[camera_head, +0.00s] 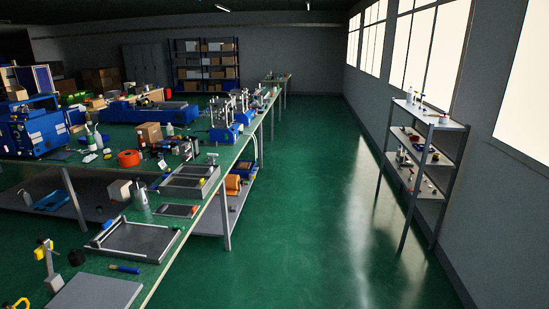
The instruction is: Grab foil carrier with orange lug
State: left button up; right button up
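I cannot pick out a foil carrier with an orange lug for certain in the head view. A grey flat frame-like tray (190,180) lies on the long green-topped bench (158,272) at the left. A small dark flat plate with a reddish face (178,210) lies just in front of it. An orange ring-shaped roll (128,158) sits farther left on the bench. An orange object (232,184) is on the lower shelf under the bench. These are too small to tell whether any has a lug. Neither of my grippers shows in this view.
A grey board with a rail (130,240) and a grey plate (95,292) are at the bench's near end. Blue machines (30,130) stand at the far left. A shelf rack (428,125) stands by the right wall. The green floor (310,200) between is clear.

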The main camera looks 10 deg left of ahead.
aim_at(183, 210)
jog(key=i, duration=1)
jog(key=i+l+u, duration=0.15)
jog(key=i, duration=0.85)
jog(key=i+u, duration=0.85)
jog(key=i+l+u, duration=0.25)
jog(key=u, duration=0.2)
jog(key=i+l+u, duration=0.4)
